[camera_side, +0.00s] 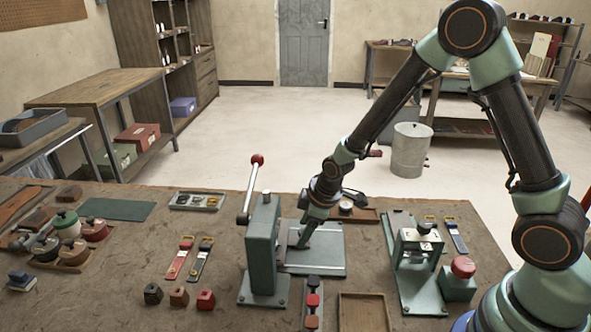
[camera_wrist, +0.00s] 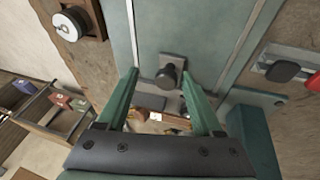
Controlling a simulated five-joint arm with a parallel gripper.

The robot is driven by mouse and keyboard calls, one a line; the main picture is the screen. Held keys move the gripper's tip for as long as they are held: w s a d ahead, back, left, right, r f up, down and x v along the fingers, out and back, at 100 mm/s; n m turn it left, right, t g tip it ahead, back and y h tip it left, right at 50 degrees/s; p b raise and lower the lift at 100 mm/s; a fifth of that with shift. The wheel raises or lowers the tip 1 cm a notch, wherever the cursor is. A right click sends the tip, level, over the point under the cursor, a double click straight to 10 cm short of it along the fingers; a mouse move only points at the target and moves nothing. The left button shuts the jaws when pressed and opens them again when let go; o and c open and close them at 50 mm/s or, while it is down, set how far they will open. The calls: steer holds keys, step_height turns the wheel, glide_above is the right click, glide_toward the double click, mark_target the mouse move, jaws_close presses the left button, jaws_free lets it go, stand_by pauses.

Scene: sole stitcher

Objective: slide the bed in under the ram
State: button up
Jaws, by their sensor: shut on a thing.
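The press (camera_side: 262,245) is a green upright column with a long lever (camera_side: 248,190) ending in a red ball. Its grey-green base plate (camera_side: 325,258) extends to the right. In the wrist view, the bed (camera_wrist: 190,28) appears as a flat grey-green panel between pale rails, with a dark round knob (camera_wrist: 168,76) on a small grey block. My gripper (camera_side: 303,244) reaches down over the plate, right of the column. In the wrist view its green fingers (camera_wrist: 160,76) stand either side of the knob, shut on it. I cannot make out the ram; the column and my gripper obscure that area.
A second green fixture (camera_side: 420,260) with a red knob (camera_side: 463,267) stands to the right. An empty wooden tray (camera_side: 366,312) and a strip of red and black knobs (camera_side: 313,300) lie in front. Straps (camera_side: 190,258) lie left of the press.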

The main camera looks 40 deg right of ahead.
steer(key=shift+w+r+v, duration=0.1)
steer(key=shift+w+v, duration=0.1)
steer(key=shift+v, duration=0.7)
steer(key=shift+w+r+v, duration=0.1)
steer(key=shift+w+v, duration=0.05)
steer(key=shift+v, duration=0.7)
steer(key=shift+w+v, duration=0.2)
steer(key=shift+v, duration=0.7)
steer(key=s+d, duration=0.6)
steer(key=d, duration=0.1)
steer(key=shift+s+d+h, duration=0.25)
steer(key=shift+s+h, duration=0.1)
steer(key=shift+h, duration=0.05)
steer(key=shift+r, duration=0.1)
steer(key=s+a+r+m, duration=0.1)
steer(key=s+r+m, duration=0.1)
steer(key=r, duration=0.3)
steer(key=s+a+r+m+t, duration=0.1)
steer(key=s+r+m, duration=0.2)
steer(key=r, duration=0.3)
steer(key=s+a+r+m, duration=0.1)
steer(key=s+r+m, duration=0.2)
steer(key=r, duration=0.3)
steer(key=shift+a+m, duration=0.2)
steer(key=shift+m, duration=0.2)
steer(key=shift+c, duration=0.3)
